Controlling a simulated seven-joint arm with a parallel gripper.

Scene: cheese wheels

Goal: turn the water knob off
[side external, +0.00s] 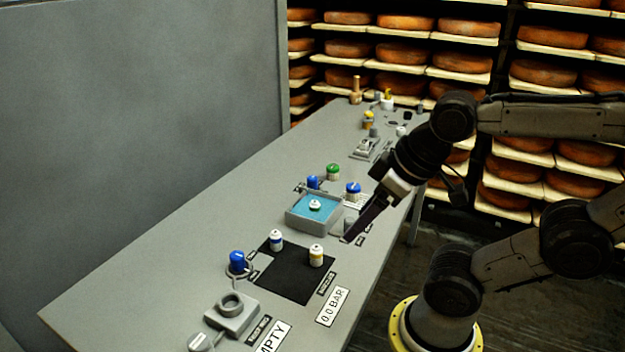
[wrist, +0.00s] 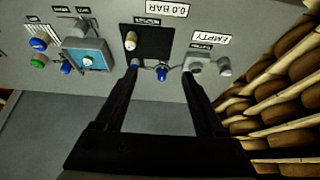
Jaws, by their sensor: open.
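A grey fixture (side external: 231,312) is at the front. A tall grey wall (side external: 140,120) borders the table's far side.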

